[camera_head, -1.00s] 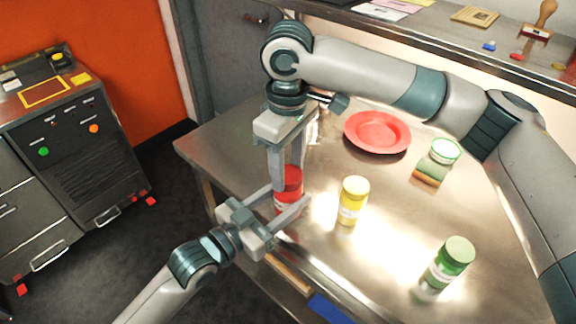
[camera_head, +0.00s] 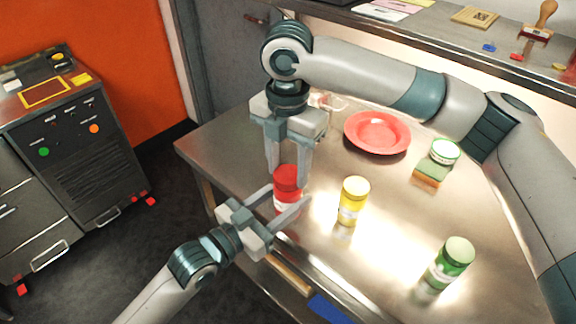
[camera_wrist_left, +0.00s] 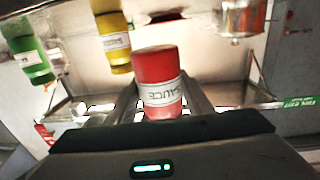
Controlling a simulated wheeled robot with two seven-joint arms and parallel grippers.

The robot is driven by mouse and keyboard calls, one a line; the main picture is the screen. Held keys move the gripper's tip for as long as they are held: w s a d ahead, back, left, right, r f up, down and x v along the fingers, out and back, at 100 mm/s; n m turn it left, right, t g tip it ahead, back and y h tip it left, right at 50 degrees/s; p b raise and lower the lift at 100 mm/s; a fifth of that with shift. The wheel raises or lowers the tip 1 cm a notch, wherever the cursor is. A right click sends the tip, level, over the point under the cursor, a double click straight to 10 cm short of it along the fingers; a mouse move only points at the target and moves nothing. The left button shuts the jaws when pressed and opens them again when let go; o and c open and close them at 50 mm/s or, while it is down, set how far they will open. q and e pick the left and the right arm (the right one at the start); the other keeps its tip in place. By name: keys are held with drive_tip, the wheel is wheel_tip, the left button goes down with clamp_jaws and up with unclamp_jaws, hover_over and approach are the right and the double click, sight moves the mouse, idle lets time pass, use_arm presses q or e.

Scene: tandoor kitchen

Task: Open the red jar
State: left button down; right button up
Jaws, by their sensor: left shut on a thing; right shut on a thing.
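The red jar (camera_head: 287,181) stands upright near the table's left front edge, its red lid on top. In the left wrist view the jar (camera_wrist_left: 158,82) shows a white label reading "SAUCE". My left gripper (camera_head: 283,203) comes in low from the left and is shut on the jar's body, one finger on each side. My right gripper (camera_head: 288,175) points down from above and is shut on the jar's lid. Whether there is a gap between lid and body cannot be told, as fingers partly cover the jar.
A yellow jar (camera_head: 353,201) stands close to the right of the red jar, and a green jar (camera_head: 450,263) farther right. A red plate (camera_head: 376,131), a sponge (camera_head: 431,174) and a white-and-green round item (camera_head: 445,151) lie farther back. A shelf (camera_head: 430,32) runs behind.

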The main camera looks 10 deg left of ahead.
use_arm(q)
drive_tip(key=shift+s, duration=0.1)
use_arm(e)
drive_tip(key=n, duration=0.2)
drive_tip(key=shift+n, duration=0.3)
drive_tip(key=shift+w, duration=0.1)
drive_tip(key=shift+r, duration=0.25)
drive_tip(key=shift+r, duration=0.35)
drive_tip(key=shift+r, duration=0.6)
idle(0.4)
drive_tip(key=shift+r, duration=1.95)
use_arm(q)
drive_tip(key=shift+r, duration=0.1)
